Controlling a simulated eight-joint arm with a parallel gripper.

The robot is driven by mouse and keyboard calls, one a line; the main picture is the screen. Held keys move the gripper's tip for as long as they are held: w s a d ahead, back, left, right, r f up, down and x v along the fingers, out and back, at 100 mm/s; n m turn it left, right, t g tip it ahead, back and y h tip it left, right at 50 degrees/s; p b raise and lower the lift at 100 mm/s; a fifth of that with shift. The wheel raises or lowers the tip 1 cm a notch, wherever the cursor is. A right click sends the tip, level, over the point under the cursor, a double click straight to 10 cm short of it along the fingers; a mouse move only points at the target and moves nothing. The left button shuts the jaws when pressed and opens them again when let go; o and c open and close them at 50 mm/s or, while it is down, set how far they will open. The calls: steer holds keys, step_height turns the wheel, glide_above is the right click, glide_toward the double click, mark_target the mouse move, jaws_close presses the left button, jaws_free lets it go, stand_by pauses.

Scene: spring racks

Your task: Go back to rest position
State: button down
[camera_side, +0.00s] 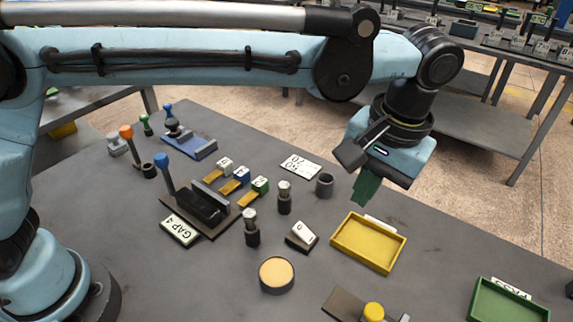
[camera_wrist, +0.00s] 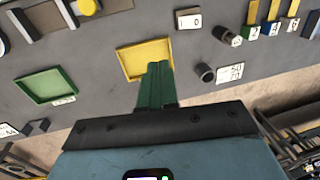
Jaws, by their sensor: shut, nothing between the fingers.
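My gripper (camera_side: 366,190) hangs at the right end of the arm, above the back edge of the grey table, with green fingers pointing down. In the wrist view my gripper (camera_wrist: 158,72) shows its green fingers together, with nothing between them. It is apart from the things on the table. The yellow tray (camera_side: 343,262) lies below it in the side view and looks empty. In the wrist view the fingers overlap part of the yellow tray (camera_wrist: 130,68).
A green tray (camera_side: 480,305) is at the right. A dark cup (camera_side: 325,185), several small cylinders, a round tan-topped disc (camera_side: 276,275) and a GAP 4 fixture (camera_side: 180,230) with coloured tags stand on the table. Another bench (camera_side: 455,125) stands behind, across open floor.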

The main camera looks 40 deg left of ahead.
steer(key=a+r+t+h, duration=0.2)
steer(key=a+r+t, duration=0.1)
steer(key=a, duration=1.3)
steer(key=s+a+f+t, duration=0.2)
steer(key=s+a, duration=0.1)
steer(key=a, duration=0.4)
steer(key=s+a+f+t, duration=0.2)
steer(key=s+a+f, duration=0.1)
steer(key=a, duration=0.4)
steer(key=shift+s+a+f, duration=0.15)
steer(key=shift+s+a, duration=0.2)
steer(key=shift+s, duration=0.25)
